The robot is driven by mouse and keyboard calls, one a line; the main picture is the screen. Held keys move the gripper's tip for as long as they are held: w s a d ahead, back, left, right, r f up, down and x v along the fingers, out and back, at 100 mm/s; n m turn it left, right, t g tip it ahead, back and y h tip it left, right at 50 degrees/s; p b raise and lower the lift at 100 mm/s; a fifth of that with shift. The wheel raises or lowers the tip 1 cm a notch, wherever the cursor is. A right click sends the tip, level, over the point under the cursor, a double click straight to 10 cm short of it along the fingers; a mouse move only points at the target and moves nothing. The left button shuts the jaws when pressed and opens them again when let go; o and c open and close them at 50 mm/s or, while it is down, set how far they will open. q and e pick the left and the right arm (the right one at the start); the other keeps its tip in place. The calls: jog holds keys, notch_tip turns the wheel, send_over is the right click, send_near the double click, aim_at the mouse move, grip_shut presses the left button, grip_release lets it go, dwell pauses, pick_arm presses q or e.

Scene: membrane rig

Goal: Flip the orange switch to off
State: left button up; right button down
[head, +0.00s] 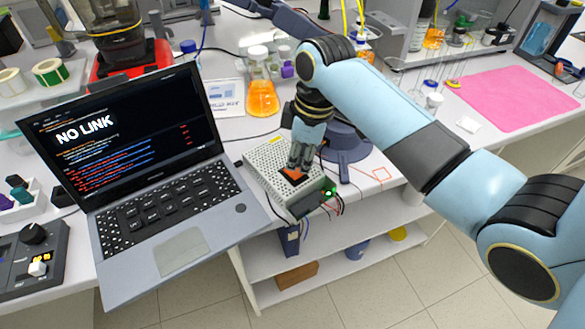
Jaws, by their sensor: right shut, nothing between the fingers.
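The orange switch (292,173) sits in a dark frame on top of a pale perforated box (262,160), just right of the laptop. A small green light (328,193) glows at the box's right end, near several thin wires. My right gripper (296,168) is shut and empty, pointing down. Its fingertips are right at the orange switch and cover part of it. I cannot tell which way the switch is tilted, or whether the fingertips touch it. My left gripper is not in view.
An open laptop (180,252) showing "NO LINK" stands close on the left. A flask of orange liquid (262,97) stands behind the box. A pink mat (515,97) lies at the right. The bench's front edge is just before the box, with shelves below.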

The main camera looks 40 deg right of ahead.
aim_at(299, 175)
jog(key=shift+f+b, duration=0.45)
jog(key=shift+f, duration=0.65)
dwell(0.4)
notch_tip(299, 175, up, 3)
jog(key=shift+f+p, duration=0.15)
jog(key=shift+p, duration=1.05)
jog(key=shift+r, duration=2.15)
